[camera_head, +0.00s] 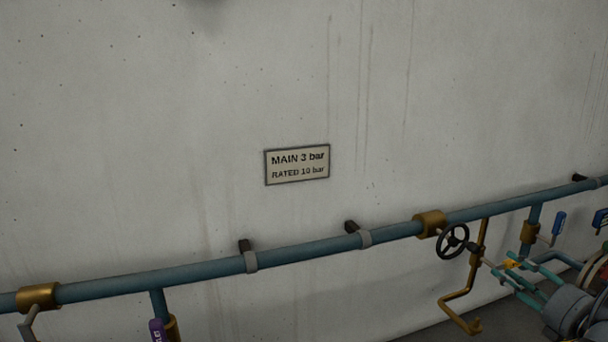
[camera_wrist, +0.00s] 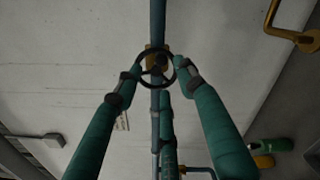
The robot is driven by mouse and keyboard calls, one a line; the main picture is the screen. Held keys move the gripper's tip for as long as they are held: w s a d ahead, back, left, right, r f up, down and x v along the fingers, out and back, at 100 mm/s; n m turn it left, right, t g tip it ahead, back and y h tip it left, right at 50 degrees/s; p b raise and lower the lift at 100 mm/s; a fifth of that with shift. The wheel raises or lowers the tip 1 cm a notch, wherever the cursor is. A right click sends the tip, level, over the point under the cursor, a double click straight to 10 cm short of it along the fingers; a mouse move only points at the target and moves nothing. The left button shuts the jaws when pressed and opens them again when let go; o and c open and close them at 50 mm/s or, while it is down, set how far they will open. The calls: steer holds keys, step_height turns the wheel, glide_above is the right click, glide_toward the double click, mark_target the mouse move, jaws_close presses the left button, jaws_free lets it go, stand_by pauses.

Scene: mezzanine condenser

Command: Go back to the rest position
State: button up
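My gripper (camera_head: 503,272) is at the right of the head view, with teal fingers and a grey body partly cut off by the frame edge. A dark handwheel (camera_head: 453,241) on the blue pipe lies ahead of the fingers. In the wrist view the handwheel (camera_wrist: 155,70) appears between the fingertips; in the head view it looks apart from them.
A blue pipe (camera_head: 310,249) runs along the wall below a sign (camera_head: 297,164) reading "MAIN 3 bar, RATED 10 bar". A bent brass pipe (camera_head: 454,311) hangs beside the handwheel. A blue-handled valve (camera_head: 559,222) is close to my arm. The wall above is clear.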

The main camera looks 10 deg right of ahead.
mark_target(479, 248)
steer(key=shift+n, duration=0.3)
steer(key=w, duration=0.3)
steer(key=w+a, duration=0.1)
steer(key=w, duration=0.3)
steer(key=w+a+b, duration=0.1)
steer(key=w, duration=0.3)
steer(key=shift+w+f, duration=0.15)
steer(key=shift+w, duration=0.05)
steer(key=shift+n+b, duration=0.9)
steer(key=shift+r+n+b, duration=0.45)
steer(key=shift+n+b, duration=0.15)
steer(key=shift+n, duration=0.2)
steer(key=r+n+b, duration=0.1)
steer(key=n, duration=0.1)
steer(key=r+n+b, duration=0.1)
steer(key=n, duration=0.1)
steer(key=shift+a+r, duration=0.15)
steer(key=shift+a, duration=0.2)
steer(key=shift+s+d, duration=0.1)
